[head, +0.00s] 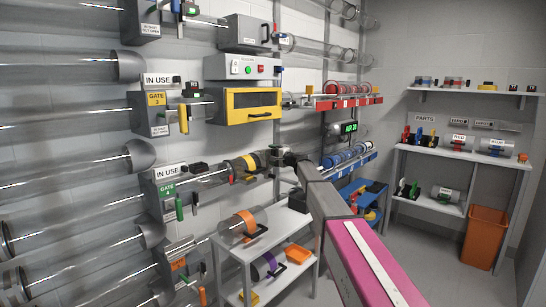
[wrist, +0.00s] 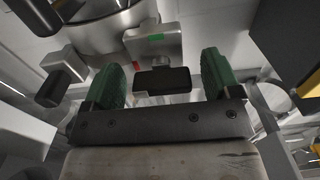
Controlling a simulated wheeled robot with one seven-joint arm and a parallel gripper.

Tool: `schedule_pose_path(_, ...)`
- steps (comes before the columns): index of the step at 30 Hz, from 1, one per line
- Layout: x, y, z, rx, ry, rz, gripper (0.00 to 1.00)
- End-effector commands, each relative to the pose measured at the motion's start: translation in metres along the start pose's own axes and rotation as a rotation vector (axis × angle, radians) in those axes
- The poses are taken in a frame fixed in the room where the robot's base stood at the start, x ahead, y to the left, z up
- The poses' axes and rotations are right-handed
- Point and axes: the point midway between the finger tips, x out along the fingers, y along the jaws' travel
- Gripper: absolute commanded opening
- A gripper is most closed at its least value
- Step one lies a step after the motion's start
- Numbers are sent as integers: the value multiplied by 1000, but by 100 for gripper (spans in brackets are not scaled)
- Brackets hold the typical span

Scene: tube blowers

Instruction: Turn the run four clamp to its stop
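The run four line starts at the gate box with a green "GATE 4" label (head: 166,190) in the head view, under an "IN USE" sign. Its clear tube runs right to a black and yellow fitting (head: 245,165) near my gripper (head: 286,158). In the wrist view, a black clamp handle (wrist: 163,80) stands between the green fingers of my gripper (wrist: 162,68). The fingers are apart, with a narrow gap on each side of the handle. Behind it is a grey clamp body (wrist: 153,45) with a green mark and a small red mark. My arm hides part of the clamp in the head view.
A white cart (head: 275,222) with tube carriers and an orange bin stands below the line. A yellow-framed cabinet (head: 250,103) and red rack (head: 345,102) are above. A second black handle (wrist: 62,80) is left in the wrist view.

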Motion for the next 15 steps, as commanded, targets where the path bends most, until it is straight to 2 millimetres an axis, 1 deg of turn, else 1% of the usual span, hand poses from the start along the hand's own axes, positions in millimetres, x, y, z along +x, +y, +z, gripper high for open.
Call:
schedule_pose_path(4,-1,0,0,1,1,0,83)
schedule_pose_path(8,-7,0,0,1,1,-1,83)
schedule_pose_path(11,-18,0,0,1,1,-1,83)
schedule_pose_path(15,-39,0,2,1,2,-1,83)
